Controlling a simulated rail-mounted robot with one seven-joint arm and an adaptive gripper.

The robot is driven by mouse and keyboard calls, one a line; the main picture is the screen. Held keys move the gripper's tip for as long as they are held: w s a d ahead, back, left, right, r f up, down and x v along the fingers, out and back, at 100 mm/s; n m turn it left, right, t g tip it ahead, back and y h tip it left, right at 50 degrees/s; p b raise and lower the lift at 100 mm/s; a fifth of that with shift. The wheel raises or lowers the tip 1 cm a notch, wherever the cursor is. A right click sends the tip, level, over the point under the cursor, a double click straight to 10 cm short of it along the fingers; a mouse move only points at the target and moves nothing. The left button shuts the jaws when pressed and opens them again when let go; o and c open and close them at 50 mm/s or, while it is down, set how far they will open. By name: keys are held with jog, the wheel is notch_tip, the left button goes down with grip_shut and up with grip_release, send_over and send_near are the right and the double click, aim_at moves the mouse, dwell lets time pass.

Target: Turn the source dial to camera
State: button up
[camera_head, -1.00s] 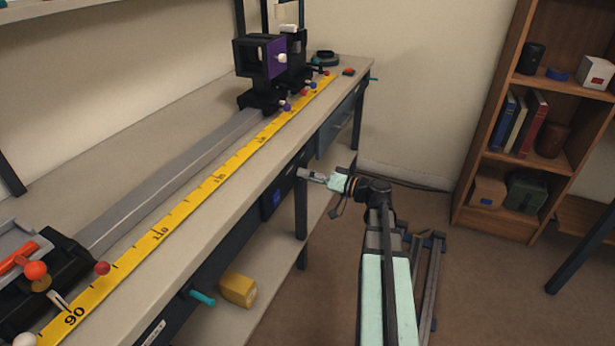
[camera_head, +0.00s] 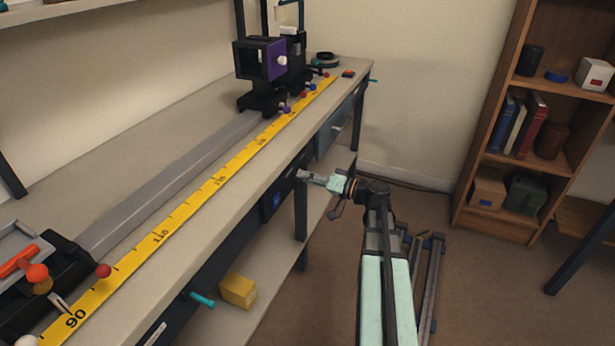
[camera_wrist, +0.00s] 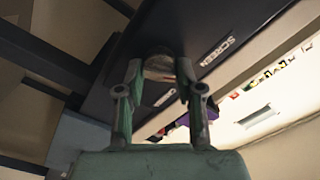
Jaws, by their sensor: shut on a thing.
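My gripper (camera_head: 303,174) reaches the dark front panel (camera_head: 272,202) under the bench top, at the middle of the head view. In the wrist view my gripper (camera_wrist: 158,78) has its two fingers on either side of a round grey dial (camera_wrist: 160,65) and is shut on it. The fingers hide part of the dial, and no pointer or camera label is readable.
The bench (camera_head: 150,150) carries a grey rail (camera_head: 175,185) and a yellow scale (camera_head: 200,200). A teal handle (camera_head: 202,299) sticks out of the front. A yellow box (camera_head: 238,290) stands on the lower shelf.

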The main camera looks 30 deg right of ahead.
jog(key=m+p, duration=0.7)
jog(key=m, duration=0.3)
jog(key=shift+f+m+p, duration=0.1)
jog(key=shift+m+p, duration=0.25)
jog(key=shift+m, duration=0.05)
jog(key=shift+f, duration=0.1)
dwell(0.3)
jog(key=o, duration=1.1)
jog(key=v, duration=1.2)
